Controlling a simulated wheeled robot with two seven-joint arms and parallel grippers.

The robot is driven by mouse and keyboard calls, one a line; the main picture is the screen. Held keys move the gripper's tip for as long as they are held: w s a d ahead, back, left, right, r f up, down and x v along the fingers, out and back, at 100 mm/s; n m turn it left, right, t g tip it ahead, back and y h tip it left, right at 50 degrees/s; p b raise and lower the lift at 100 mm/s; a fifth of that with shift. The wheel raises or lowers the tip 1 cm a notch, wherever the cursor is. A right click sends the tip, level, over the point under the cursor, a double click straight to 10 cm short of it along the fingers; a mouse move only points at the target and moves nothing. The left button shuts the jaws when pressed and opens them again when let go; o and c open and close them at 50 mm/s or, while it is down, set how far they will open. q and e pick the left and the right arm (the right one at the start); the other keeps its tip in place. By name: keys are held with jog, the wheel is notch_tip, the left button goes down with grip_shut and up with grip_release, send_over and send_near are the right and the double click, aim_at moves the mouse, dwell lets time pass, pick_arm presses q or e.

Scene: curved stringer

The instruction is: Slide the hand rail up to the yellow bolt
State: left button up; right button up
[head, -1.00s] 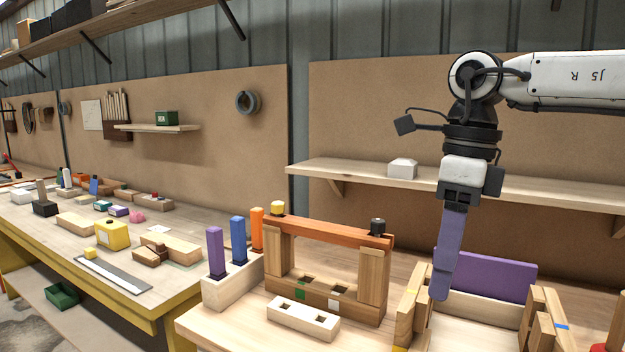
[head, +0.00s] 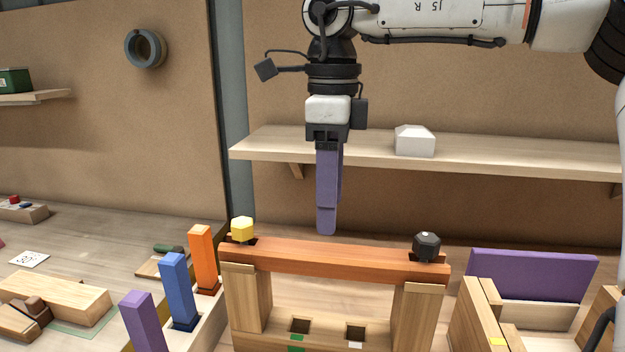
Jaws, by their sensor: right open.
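The hand rail (head: 335,262), a reddish-orange wooden bar, lies across two upright wooden posts, a left one (head: 250,300) and a right one (head: 412,318). The yellow bolt (head: 242,229) stands at the rail's left end. A black bolt (head: 426,246) stands near its right end. My right gripper (head: 327,232) has long purple fingers pointing down. It is open and empty, with the tips just above the rail's middle in the picture. The fingers are seen edge-on, so the gap hardly shows. I cannot tell whether they touch the rail. My left gripper is out of view.
Left of the frame, purple, blue and orange pegs (head: 178,292) stand in a pale block. A purple board (head: 532,274) sits in a wooden holder at right. A shelf with a white block (head: 415,141) is behind. The left bench holds loose wooden pieces.

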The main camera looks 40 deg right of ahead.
aim_at(321, 249)
jog(key=f, duration=0.7)
jog(key=shift+s+f, duration=0.1)
jog(key=shift+s, duration=0.15)
jog(key=shift+f, duration=0.8)
jog(key=shift+w, duration=0.1)
jog(key=c, duration=1.4)
jog(key=shift+w+a, duration=0.5)
jog(key=shift+w, duration=0.1)
jog(key=o, duration=1.2)
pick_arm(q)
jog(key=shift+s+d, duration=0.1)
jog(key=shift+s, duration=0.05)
pick_arm(e)
jog(key=shift+o, duration=1)
